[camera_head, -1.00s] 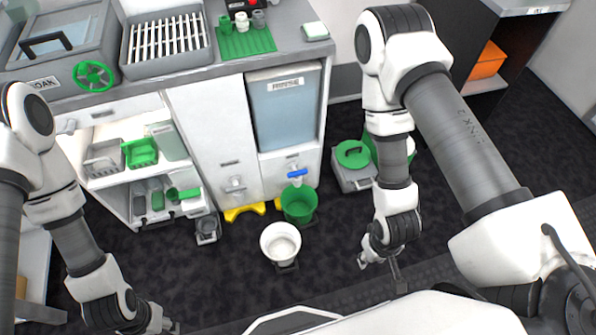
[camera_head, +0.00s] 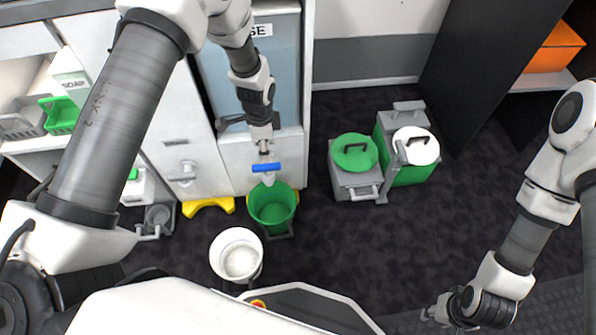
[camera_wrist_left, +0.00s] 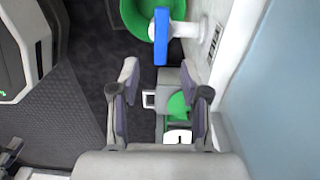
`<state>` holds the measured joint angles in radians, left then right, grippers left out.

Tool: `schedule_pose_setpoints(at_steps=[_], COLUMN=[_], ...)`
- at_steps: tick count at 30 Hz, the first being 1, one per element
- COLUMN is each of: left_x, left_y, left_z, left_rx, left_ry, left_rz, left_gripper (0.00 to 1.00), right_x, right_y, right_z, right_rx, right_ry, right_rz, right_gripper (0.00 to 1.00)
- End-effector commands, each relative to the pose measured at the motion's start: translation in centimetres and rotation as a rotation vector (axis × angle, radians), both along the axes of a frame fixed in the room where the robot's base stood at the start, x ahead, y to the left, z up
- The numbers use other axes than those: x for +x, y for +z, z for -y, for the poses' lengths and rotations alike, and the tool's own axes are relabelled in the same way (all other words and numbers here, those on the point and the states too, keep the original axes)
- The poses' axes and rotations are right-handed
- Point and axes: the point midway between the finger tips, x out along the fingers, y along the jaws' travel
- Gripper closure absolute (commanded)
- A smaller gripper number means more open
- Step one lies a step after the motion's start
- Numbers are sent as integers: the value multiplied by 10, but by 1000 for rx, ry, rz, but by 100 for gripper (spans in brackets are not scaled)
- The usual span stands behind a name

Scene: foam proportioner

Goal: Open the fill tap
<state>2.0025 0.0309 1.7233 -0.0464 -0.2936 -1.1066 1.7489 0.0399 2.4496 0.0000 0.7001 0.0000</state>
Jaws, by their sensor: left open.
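The fill tap has a blue lever handle (camera_head: 267,167) on the front of the rinse cabinet (camera_head: 262,70). In the left wrist view the blue handle (camera_wrist_left: 161,38) and the white tap body (camera_wrist_left: 190,31) show at the top, just beyond my fingertips. My left gripper (camera_head: 264,149) is right at the tap, above the handle in the head view. Its two fingers (camera_wrist_left: 160,72) are apart with nothing between them. Part of the tap is hidden behind the gripper in the head view. My right gripper (camera_head: 440,312) is low at the right, far from the tap; its jaws are too small to read.
A green bucket (camera_head: 272,209) stands on the floor below the tap, and a white bucket (camera_head: 237,256) stands nearer. A yellow step (camera_head: 208,206) lies left of them. Lidded containers (camera_head: 354,168) stand to the right. The dark floor at centre right is clear.

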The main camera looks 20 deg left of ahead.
Motion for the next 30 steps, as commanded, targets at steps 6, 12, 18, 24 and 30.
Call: schedule_pose_setpoints(at_steps=[6,12,18,24,30], left_x=[5,4,4,4,4], left_y=[-16,-55,-83,-85,-85], left_z=[0,0,0,0,0], left_rx=[0,-1,-1,-2,-1], left_ry=[1,2,2,2,2], left_rz=[14,14,16,17,16], left_gripper=[54,54,54,54,97], right_x=[0,0,0,0,0], right_y=[-18,-33,-42,-42,-42], right_z=[0,0,0,0,0], right_rx=[0,0,0,0,0], right_ry=[0,0,0,0,0], right_rz=[1,1,1,1,1], right_gripper=[64,64,64,64,64])
